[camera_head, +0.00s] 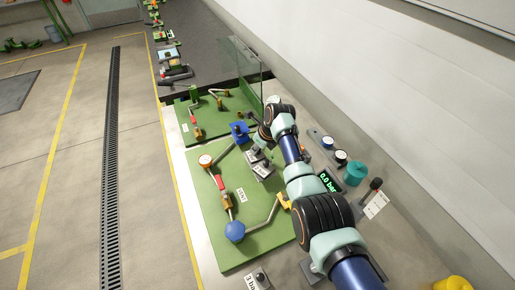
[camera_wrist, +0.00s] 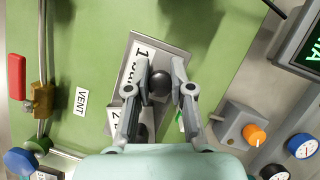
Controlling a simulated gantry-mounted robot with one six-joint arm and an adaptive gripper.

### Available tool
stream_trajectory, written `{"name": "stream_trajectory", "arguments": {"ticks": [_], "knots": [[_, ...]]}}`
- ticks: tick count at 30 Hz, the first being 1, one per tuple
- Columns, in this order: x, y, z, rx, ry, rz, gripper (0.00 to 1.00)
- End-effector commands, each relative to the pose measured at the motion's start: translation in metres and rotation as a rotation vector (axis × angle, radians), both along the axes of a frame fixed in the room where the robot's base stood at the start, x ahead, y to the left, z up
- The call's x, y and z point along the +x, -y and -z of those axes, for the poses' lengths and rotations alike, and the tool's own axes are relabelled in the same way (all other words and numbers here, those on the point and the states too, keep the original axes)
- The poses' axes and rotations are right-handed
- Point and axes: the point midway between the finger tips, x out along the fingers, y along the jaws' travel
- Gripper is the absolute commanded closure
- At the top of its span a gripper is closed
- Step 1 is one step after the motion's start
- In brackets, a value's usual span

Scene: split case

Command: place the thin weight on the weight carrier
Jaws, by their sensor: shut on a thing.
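My gripper (camera_wrist: 162,84) has its two fingers closed around a dark round knob in the wrist view, which I take to be the thin weight (camera_wrist: 159,86). Its lower part is hard to make out from above. Below it is a grey metal tray (camera_wrist: 177,52) with a label reading "1 bar" and a second label starting with "2". In the head view my gripper (camera_head: 258,157) is over this tray (camera_head: 264,172) on the green board. A blue block (camera_head: 240,131) stands just beyond it; I cannot tell whether it is the weight carrier.
The green board (camera_head: 215,236) bears pipes, a round gauge (camera_head: 205,161) and a blue round part (camera_head: 235,231). A grey box with an orange knob (camera_wrist: 254,134) is right of my gripper in the wrist view. A clear upright panel (camera_head: 240,65) stands behind.

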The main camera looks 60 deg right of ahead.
Motion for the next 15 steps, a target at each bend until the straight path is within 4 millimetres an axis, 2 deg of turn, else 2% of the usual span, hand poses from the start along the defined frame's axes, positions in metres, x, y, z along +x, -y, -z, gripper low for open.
{"name": "stream_trajectory", "arguments": {"ticks": [1,5,6,15], "knots": [[-0.0001,0.0000,0.0019,0.000,0.000,0.000,0.77],[0.0000,-0.0001,0.0011,0.000,0.000,0.000,0.55],[0.0000,-0.0001,0.0011,0.000,0.000,0.000,0.53],[0.0000,0.0000,-0.0029,0.000,0.000,0.000,0.53]]}}
